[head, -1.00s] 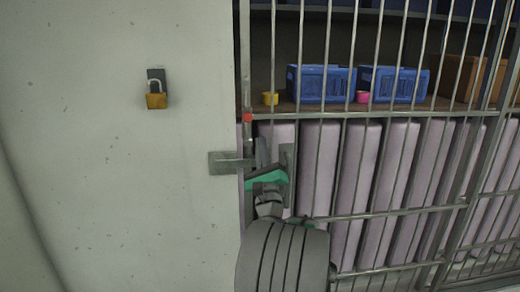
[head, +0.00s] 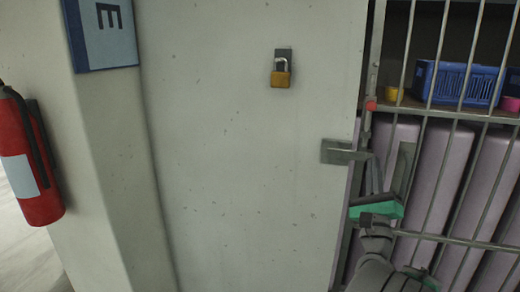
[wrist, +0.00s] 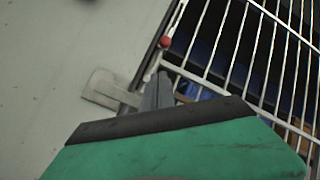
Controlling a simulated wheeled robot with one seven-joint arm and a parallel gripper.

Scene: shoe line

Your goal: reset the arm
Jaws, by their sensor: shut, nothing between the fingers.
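My gripper (head: 390,172) is at the lower right of the head view, in front of the edge of the barred gate (head: 455,115). Its fingers point up, and its green body shows below them. It is shut and holds nothing. A metal latch plate (head: 345,152) on the wall lies just left of the fingers. In the wrist view my gripper (wrist: 160,88) points up beside the latch plate (wrist: 108,92). I cannot tell whether the fingers touch the latch or the gate.
A padlock (head: 281,73) hangs on the pale wall (head: 240,170). A red fire extinguisher (head: 30,160) and a blue sign (head: 103,32) are at the left. Behind the bars are a blue crate (head: 455,82), a yellow item (head: 391,94) and pale upright panels (head: 440,165).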

